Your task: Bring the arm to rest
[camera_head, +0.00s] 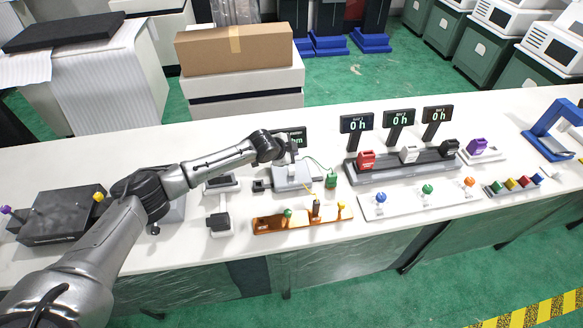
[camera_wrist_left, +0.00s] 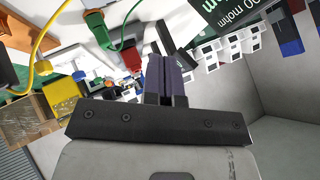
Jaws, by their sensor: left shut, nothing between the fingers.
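My left gripper (camera_head: 291,154) is at the end of the arm that reaches in from the lower left across the white table (camera_head: 120,150). It hangs above a pale grey block with a small plate (camera_head: 293,178), in front of a dark display (camera_head: 297,132). In the left wrist view the two fingers (camera_wrist_left: 167,75) are together with nothing between them. The display (camera_wrist_left: 240,10) shows there at the top right, with "mohm" readable and the number partly cut off. A green connector (camera_wrist_left: 98,27) with a green wire is beyond the fingers. My right gripper does not show.
Close by are a green piece (camera_head: 331,180), an orange-brown tray (camera_head: 268,224) and a black-topped device (camera_head: 219,222). A dark box (camera_head: 62,218) stands left. Three "0 h" displays (camera_head: 399,118) rise behind a grey rack (camera_head: 395,170) at right. A cardboard box (camera_head: 235,50) is behind the table.

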